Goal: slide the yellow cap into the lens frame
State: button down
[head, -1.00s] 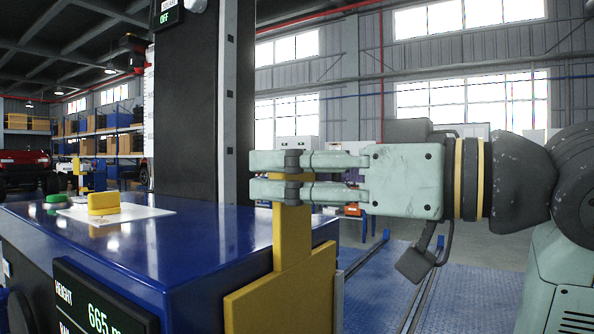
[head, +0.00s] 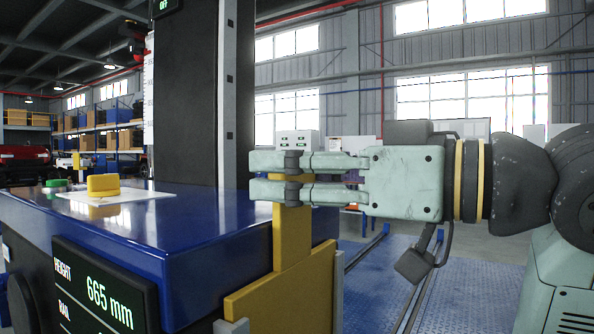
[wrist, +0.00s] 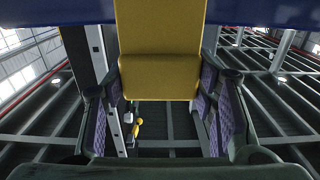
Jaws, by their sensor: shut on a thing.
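The yellow cap (head: 285,298) is a flat upright plate with a narrower handle rising from its top. My gripper (head: 292,176) is shut on that handle, with one finger on each side. In the wrist view the cap (wrist: 160,55) lies between the purple-padded fingers (wrist: 164,98). Grey rails of what looks like the lens frame stand at the plate's right side (head: 337,285) and lower left (head: 232,326). The plate's lower part runs out of the picture, so I cannot tell how deep it sits.
A dark column (head: 186,95) rises behind. Blue floor plates lie at right.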

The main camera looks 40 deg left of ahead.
jog(key=shift+f+b, duration=0.55)
jog(key=shift+f, duration=0.25)
jog(key=c, duration=0.6)
grip_release()
jog(key=shift+r, duration=0.1)
jog(key=d, duration=0.7)
jog(key=shift+w+d, duration=0.2)
jog(key=shift+d, duration=0.05)
